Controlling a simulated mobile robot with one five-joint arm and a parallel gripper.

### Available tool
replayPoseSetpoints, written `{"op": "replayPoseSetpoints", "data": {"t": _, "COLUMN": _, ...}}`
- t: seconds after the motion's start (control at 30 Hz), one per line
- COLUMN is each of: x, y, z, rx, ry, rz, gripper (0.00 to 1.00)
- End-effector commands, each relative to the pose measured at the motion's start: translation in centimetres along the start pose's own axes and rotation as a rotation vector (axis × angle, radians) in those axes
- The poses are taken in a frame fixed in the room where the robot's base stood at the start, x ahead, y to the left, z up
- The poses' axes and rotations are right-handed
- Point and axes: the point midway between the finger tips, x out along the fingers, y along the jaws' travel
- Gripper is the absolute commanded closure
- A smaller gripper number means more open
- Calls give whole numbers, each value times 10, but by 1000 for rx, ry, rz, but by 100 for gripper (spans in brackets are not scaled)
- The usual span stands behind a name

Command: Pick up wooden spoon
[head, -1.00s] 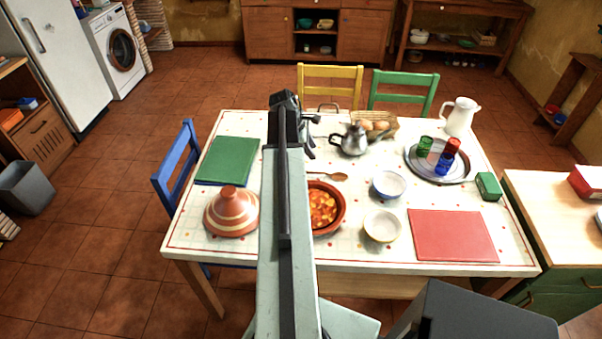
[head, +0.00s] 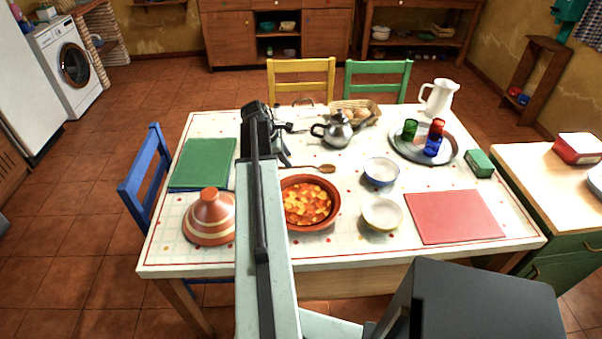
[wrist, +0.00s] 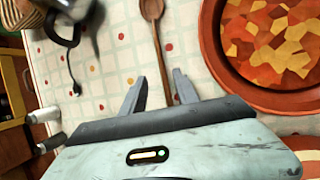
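The wooden spoon (head: 322,168) lies on the patterned white table (head: 190,254), behind the dish of red and orange stew (head: 308,202). Its bowl points right and its handle runs left toward my arm. In the wrist view the spoon (wrist: 153,14) has its bowl at the top, and its handle runs down toward the gap between my fingers. My gripper (wrist: 160,92) is open and empty, with one finger on each side of the handle's line. I cannot tell its height above the table. The handle's end is hidden by the gripper.
The stew dish's rim (wrist: 215,60) is close to the right finger in the wrist view. A metal teapot (head: 337,132) stands behind the spoon. Bowls (head: 381,172) are to the right, and a striped tagine lid (head: 209,219) and green mat (head: 203,163) to the left.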

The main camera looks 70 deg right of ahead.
Motion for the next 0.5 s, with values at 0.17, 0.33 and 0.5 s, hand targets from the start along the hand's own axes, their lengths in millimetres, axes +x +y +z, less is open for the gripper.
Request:
{"op": "replayPoseSetpoints", "data": {"t": 0.17, "x": 13, "y": -2, "z": -1, "rx": -1, "ry": 0, "rz": 1, "gripper": 64}}
{"op": "replayPoseSetpoints", "data": {"t": 0.33, "x": 44, "y": -6, "z": -1, "rx": -2, "ry": 1, "rz": 1, "gripper": 64}}
{"op": "replayPoseSetpoints", "data": {"t": 0.5, "x": 52, "y": -5, "z": 1, "rx": -3, "ry": 1, "rz": 1, "gripper": 64}}
